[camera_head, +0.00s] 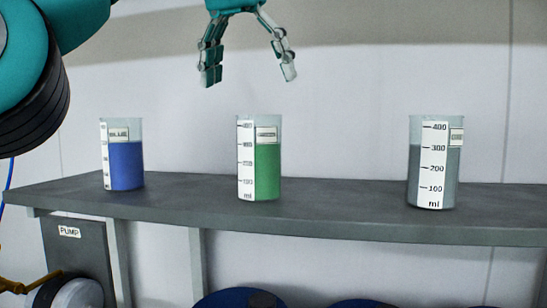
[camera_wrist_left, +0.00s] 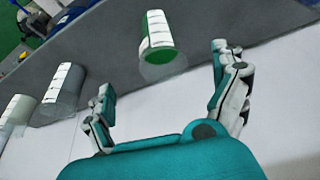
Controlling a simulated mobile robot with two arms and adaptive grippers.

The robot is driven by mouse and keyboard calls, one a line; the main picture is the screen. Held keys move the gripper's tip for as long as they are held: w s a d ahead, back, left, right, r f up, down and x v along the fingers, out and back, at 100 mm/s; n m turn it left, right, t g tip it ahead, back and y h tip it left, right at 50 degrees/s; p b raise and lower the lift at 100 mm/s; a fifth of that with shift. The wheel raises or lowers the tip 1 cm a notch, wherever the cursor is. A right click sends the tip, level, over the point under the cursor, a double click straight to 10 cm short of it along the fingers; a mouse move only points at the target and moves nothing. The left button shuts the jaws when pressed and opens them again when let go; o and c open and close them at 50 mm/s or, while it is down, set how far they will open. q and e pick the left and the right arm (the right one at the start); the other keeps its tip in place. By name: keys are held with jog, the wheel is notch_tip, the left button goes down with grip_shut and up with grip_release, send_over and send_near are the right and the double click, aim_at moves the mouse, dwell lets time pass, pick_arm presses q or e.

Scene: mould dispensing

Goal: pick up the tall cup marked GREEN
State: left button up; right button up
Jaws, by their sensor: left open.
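The tall cup with green contents (camera_head: 266,170) stands upright on the grey shelf (camera_head: 330,217) in the head view, between two other cups. It has a white measuring scale and a small label too blurred to read. My left gripper (camera_head: 247,76) is open and empty, above the green cup and apart from it, with its fingers pointing down. In the left wrist view the green cup (camera_wrist_left: 157,38) shows beyond and between the open fingers of my left gripper (camera_wrist_left: 165,88). My right gripper is in neither view.
A cup with blue contents (camera_head: 126,165) stands to the left on the shelf, and a cup with grey contents (camera_head: 421,175) to the right. A box labelled PUMP (camera_head: 75,250) is below the shelf at left. The shelf between the cups is clear.

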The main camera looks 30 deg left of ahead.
aim_at(257, 144)
pick_arm(q)
jog(key=x, duration=1)
jog(key=shift+s+f, duration=0.2)
jog(key=shift+f, duration=0.2)
jog(key=shift+w+a+f, duration=0.1)
jog(key=shift+w+f, duration=0.15)
jog(key=shift+f, duration=0.1)
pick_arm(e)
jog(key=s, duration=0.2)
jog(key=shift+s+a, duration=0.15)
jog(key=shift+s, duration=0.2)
pick_arm(q)
jog(key=shift+c, duration=0.2)
jog(key=shift+s+r, duration=0.15)
jog(key=shift+s, duration=0.05)
jog(key=c, duration=1.5)
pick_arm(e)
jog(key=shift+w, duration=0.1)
